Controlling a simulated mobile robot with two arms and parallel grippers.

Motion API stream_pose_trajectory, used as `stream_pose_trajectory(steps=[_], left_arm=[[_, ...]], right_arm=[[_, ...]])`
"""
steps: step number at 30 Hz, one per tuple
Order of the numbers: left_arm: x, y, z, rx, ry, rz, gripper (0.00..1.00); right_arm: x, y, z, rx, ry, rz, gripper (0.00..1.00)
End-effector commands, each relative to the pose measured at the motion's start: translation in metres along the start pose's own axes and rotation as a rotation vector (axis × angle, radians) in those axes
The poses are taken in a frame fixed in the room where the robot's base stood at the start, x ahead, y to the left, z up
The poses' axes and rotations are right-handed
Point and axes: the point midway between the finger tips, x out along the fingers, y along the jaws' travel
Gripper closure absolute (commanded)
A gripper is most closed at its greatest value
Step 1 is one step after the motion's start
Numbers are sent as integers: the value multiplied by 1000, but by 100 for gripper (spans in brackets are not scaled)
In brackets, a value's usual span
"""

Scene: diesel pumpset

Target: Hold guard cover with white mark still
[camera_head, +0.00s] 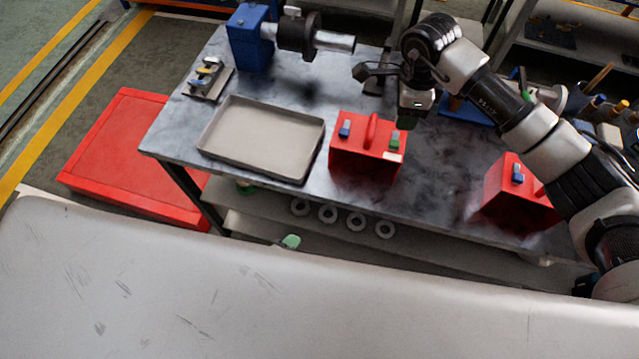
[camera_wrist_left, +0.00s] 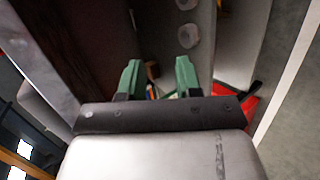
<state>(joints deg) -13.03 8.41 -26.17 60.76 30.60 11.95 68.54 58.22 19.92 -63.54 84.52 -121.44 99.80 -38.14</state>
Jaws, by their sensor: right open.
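A red guard cover (camera_head: 352,163) with a top handle stands on the grey table near its front edge. It bears blue and green parts and a small whitish mark at its right side. A second red cover (camera_head: 506,205) stands further right, partly hidden by my right arm; no white mark shows on it. My right gripper (camera_head: 407,119) is open just behind the first cover's right end; contact cannot be told.
A grey tray (camera_head: 208,143) lies left of the first cover. A blue block with a shaft (camera_head: 248,40) stands at the back left. Several pale rings (camera_head: 328,214) lie on the lower shelf. A red box (camera_head: 120,150) is on the floor left. A pale panel (camera_head: 200,290) fills the foreground.

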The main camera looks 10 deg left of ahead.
Motion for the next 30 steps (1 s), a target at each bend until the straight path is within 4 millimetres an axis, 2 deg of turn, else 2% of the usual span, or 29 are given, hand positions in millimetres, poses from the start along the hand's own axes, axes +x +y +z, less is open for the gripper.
stream_pose_trajectory(steps=[1, 6, 9, 12, 15, 18, 23, 30], left_arm=[[4, 29, 5, -146, -8, 83, 66], [3, 116, 24, -710, -102, 325, 66], [-5, 156, 32, -1011, -189, 430, 66], [-13, 186, 38, -1258, -276, 497, 66], [-14, 208, 38, -1422, -302, 570, 66], [-14, 220, 35, -1507, -297, 620, 66], [-6, 230, 32, -1546, -296, 645, 66], [26, 252, 24, -1543, -295, 644, 66]], right_arm=[[0, 0, 0, 0, 0, 0, 57], [0, 0, 0, 0, -1, 0, 57], [0, 0, 0, 0, -1, 0, 57], [0, 0, 0, 0, -1, 0, 57], [0, 0, 0, 0, -1, 0, 57], [0, 0, 0, 0, -1, 0, 57], [0, 0, 0, 0, -1, 0, 57], [0, 0, 0, 0, -1, 0, 57]])
